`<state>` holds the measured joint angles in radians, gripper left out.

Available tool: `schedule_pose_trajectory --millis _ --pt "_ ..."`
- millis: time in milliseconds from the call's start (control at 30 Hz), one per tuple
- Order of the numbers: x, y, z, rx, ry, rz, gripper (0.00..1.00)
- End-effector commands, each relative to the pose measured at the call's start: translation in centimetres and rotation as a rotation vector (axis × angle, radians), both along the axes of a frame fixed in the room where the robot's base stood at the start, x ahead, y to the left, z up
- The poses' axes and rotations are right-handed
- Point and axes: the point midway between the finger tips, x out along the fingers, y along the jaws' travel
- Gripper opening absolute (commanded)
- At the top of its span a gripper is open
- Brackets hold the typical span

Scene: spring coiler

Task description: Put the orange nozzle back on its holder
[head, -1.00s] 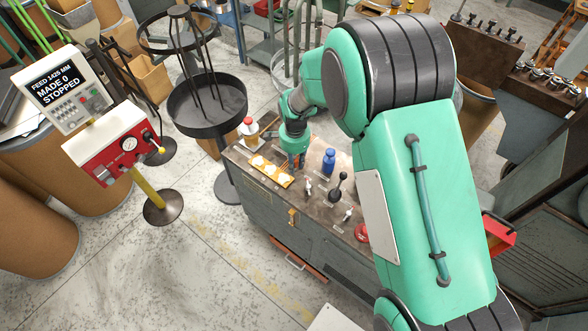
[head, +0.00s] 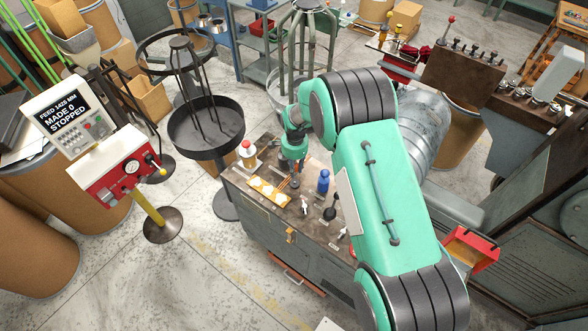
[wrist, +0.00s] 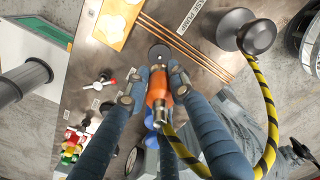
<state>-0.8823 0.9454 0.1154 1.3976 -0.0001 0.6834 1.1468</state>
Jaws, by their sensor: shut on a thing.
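In the head view my gripper (head: 293,176) points down low over the dark bench top (head: 270,158); the nozzle is too small to make out there.
A blue bottle (head: 323,182), an orange-and-white plate (head: 268,191), copper rods (wrist: 183,47) and small levers (head: 304,204) crowd the bench.

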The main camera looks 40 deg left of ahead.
Motion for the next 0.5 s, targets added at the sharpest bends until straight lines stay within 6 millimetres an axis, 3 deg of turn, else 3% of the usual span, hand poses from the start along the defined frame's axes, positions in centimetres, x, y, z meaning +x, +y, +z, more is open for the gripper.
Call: schedule_pose_trajectory --millis 500 --pt "0.00 0.03 -0.27 0.001 0.000 0.000 0.00"
